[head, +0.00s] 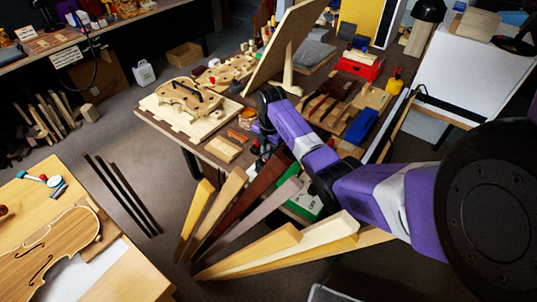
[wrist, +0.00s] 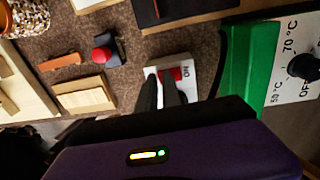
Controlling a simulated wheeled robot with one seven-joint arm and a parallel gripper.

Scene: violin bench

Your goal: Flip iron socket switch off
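The iron socket switch is a red rocker (wrist: 172,74) on a white socket plate (wrist: 190,82) marked "ON", seen in the wrist view just beyond my fingertips. My gripper (wrist: 159,78) has its two dark fingers close together, with nothing visibly held between them. The fingertips overlap the left part of the white plate and the rocker's edge. I cannot tell whether they touch it or which way the rocker is tilted. In the head view my arm reaches down at the bench edge, and the switch cannot be made out there.
A green box (wrist: 247,70) with a temperature dial (wrist: 304,67) stands close on the right. A red-topped item (wrist: 101,54) and a wooden block (wrist: 85,95) lie to the left. In the head view, violin parts (head: 188,95) and a blue block (head: 362,126) occupy the bench.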

